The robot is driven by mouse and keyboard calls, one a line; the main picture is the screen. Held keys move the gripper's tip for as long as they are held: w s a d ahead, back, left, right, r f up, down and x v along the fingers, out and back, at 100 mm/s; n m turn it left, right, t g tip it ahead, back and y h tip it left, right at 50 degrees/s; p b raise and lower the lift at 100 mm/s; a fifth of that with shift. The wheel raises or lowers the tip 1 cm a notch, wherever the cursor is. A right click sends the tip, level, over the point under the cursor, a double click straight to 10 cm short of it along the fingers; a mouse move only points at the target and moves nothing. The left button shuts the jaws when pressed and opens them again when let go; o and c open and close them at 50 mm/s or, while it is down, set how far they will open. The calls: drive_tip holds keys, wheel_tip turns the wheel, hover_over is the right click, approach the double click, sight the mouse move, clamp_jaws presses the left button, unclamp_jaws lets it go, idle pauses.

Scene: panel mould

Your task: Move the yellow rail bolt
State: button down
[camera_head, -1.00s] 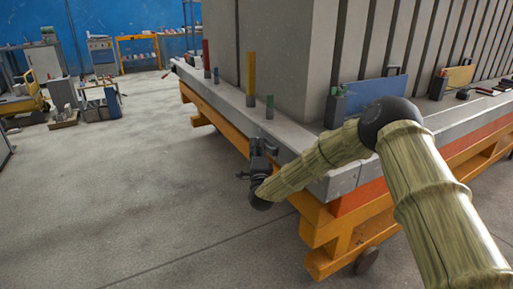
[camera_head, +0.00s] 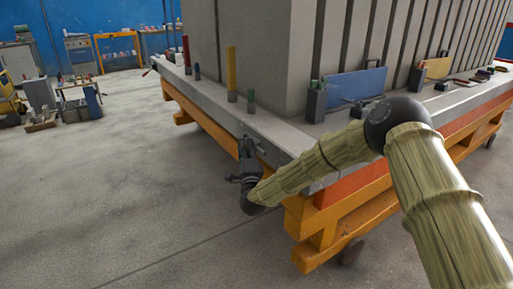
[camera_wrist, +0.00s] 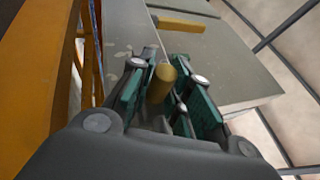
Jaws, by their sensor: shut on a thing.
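My gripper (camera_head: 246,158) is low at the front edge of the concrete ledge, at the near corner of the mould. In the wrist view the gripper (camera_wrist: 165,98) is shut on a short yellow cylinder, the yellow rail bolt (camera_wrist: 164,75), between its teal pads. The bolt does not show clearly in the head view, and I cannot tell whether it touches the ledge. A taller yellow post (camera_head: 232,75) stands upright on the ledge beyond my gripper. It also appears behind the bolt in the wrist view (camera_wrist: 182,24).
A short green post (camera_head: 251,101) stands on the ledge (camera_head: 285,134) beside the tall yellow one. Blue and red posts stand farther back. A dark holder (camera_head: 316,104) and a blue plate (camera_head: 357,85) are to the right. Orange beams (camera_head: 330,222) run below.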

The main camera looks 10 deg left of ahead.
drive_tip(key=shift+d, duration=0.1)
drive_tip(key=c, duration=1.3)
unclamp_jaws()
drive_tip(key=shift+d+r, duration=0.15)
drive_tip(key=shift+c, duration=0.2)
drive_tip(key=shift+s, duration=0.1)
drive_tip(key=shift+s, duration=0.1)
drive_tip(key=v, duration=1.1)
drive_tip(key=shift+s+f, duration=0.25)
drive_tip(key=shift+s, duration=0.1)
